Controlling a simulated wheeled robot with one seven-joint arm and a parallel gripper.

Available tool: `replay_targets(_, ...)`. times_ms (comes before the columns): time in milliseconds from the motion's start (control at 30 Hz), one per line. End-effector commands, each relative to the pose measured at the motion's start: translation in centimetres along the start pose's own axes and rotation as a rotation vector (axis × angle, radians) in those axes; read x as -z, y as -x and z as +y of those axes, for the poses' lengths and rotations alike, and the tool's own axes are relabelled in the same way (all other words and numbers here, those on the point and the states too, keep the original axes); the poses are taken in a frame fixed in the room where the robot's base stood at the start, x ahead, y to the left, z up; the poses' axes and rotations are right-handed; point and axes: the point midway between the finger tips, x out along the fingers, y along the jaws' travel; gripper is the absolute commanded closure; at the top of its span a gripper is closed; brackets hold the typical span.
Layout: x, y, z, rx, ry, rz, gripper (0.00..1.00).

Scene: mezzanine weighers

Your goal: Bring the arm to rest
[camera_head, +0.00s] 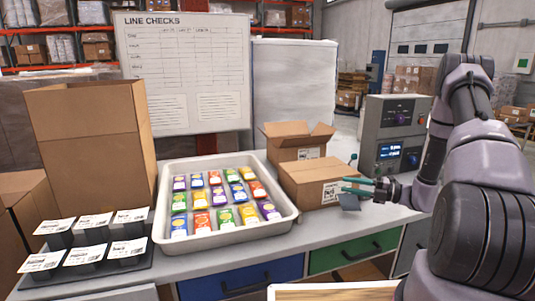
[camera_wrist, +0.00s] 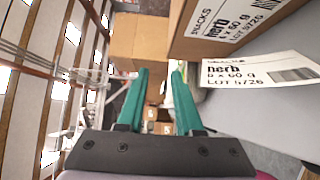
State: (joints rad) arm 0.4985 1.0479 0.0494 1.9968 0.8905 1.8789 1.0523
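My gripper (camera_head: 347,185) has two teal fingers and is over the bench, at the right end of a closed carton (camera_head: 312,172). In the wrist view my gripper (camera_wrist: 160,75) has its fingers apart with nothing between them. A carton printed "SNACKS herb" (camera_wrist: 225,20) is above and right of the fingers there. A white label reading "herb 6 x 60 g" (camera_wrist: 262,72) is right of the right finger. A small dark grey-blue piece (camera_head: 349,202) is just below my gripper; what it is I cannot tell.
A white tray (camera_head: 158,220) of colourful packets (camera_head: 221,217) is mid-bench. Label stands (camera_head: 85,255) and a tall open carton (camera_head: 95,140) are left. An open carton (camera_head: 297,142) is behind the closed one. A grey weigher unit (camera_head: 392,135) is close to my arm. A whiteboard (camera_head: 185,70) stands behind.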

Motion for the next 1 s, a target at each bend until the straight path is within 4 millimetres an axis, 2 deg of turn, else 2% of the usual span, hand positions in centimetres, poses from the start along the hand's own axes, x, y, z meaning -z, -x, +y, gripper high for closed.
replay_targets(367, 0.6, -0.6, 1.7, 0.026, 0.08, 0.05, 0.65)
replay_targets(567, 1.4, -1.2, 3.6, 0.055, 0.175, 0.11, 0.65)
replay_targets(867, 4.8, -2.7, 9.7, 0.15, 0.522, 0.324, 0.65)
replay_targets(1000, 8.1, -3.2, 13.9, 0.212, 0.808, 0.499, 0.65)
